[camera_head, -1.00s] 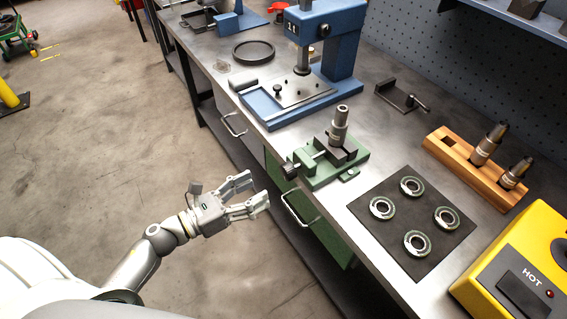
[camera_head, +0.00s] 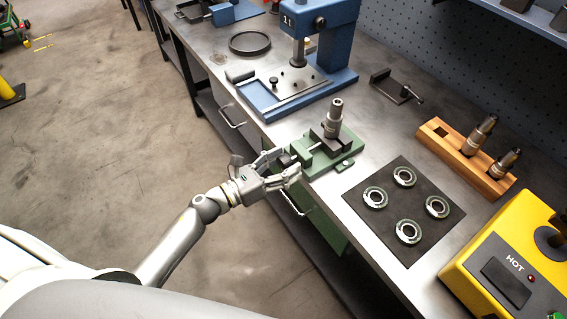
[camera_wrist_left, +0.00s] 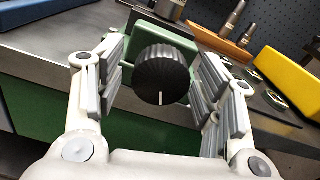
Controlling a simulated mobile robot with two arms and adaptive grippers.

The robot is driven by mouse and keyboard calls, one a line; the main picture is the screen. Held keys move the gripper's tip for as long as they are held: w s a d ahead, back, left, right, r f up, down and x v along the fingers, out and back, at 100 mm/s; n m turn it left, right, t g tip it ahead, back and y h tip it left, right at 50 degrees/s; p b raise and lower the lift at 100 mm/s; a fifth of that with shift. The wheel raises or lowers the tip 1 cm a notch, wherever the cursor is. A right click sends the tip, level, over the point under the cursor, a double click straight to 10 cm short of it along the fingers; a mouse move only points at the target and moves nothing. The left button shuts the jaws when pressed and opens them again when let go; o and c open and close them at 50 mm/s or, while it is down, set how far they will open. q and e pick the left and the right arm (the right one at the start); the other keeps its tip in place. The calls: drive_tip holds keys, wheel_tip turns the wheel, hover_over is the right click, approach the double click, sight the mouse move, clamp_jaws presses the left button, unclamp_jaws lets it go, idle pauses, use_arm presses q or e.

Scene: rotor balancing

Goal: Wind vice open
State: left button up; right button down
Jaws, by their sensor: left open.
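The green vice (camera_head: 322,157) sits at the front edge of the bench, with a grey metal cylindrical part (camera_head: 334,118) upright in its dark jaws. In the left wrist view the vice's black ribbed knob (camera_wrist_left: 161,76) faces me, with a short white mark on its lower face. My left gripper (camera_head: 280,168) is open. Its fingers stand on either side of the knob, with gaps visible between them and the knob. In the head view the fingers mostly hide the knob. My right gripper is not in view.
A blue press (camera_head: 318,40) stands behind the vice. To the right lie a dark mat (camera_head: 391,219) with several metal rings, a wooden holder (camera_head: 452,160) with two tools, and a yellow heater (camera_head: 512,262) marked HOT. A drawer handle (camera_head: 292,203) is below the bench edge.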

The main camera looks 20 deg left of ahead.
use_arm(q)
drive_tip(key=c, duration=1)
